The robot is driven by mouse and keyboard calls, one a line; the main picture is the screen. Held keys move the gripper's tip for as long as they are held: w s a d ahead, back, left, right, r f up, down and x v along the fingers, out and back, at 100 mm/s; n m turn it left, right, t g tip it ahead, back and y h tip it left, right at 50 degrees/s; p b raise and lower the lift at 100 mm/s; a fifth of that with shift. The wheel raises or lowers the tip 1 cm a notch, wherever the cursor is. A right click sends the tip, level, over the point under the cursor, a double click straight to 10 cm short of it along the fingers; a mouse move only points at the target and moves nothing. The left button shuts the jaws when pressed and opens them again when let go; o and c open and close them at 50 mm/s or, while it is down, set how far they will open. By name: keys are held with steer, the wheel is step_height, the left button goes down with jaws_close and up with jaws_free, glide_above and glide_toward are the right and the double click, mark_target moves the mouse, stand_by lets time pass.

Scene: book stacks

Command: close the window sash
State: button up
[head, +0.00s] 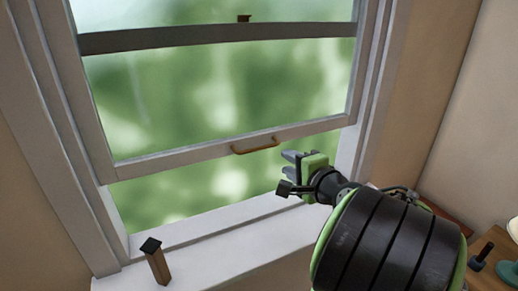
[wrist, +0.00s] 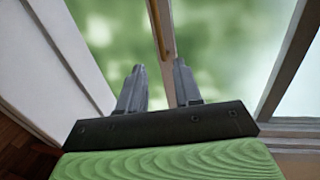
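The lower window sash (head: 190,154) is raised, with an open gap between its bottom rail and the white sill (head: 215,240). A brass-coloured handle (head: 255,146) is on the bottom rail. My gripper (head: 287,172) is just below and right of the handle, apart from it in the head view. In the wrist view my gripper (wrist: 158,78) has its two fingers spread with nothing between them. The handle (wrist: 163,30) shows beyond the fingertips, running along the sash rail.
A short wooden post with a black cap (head: 158,266) stands at the sill's left. A small dark latch (head: 244,18) sits on the upper rail (head: 215,36). At lower right, a wooden surface (head: 490,248) holds a dark object (head: 481,257) and other items.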

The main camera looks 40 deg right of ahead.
mark_target(264, 148)
steer(key=x, duration=1.4)
steer(key=shift+w+f, duration=0.1)
steer(key=shift+w, duration=0.2)
jaws_close()
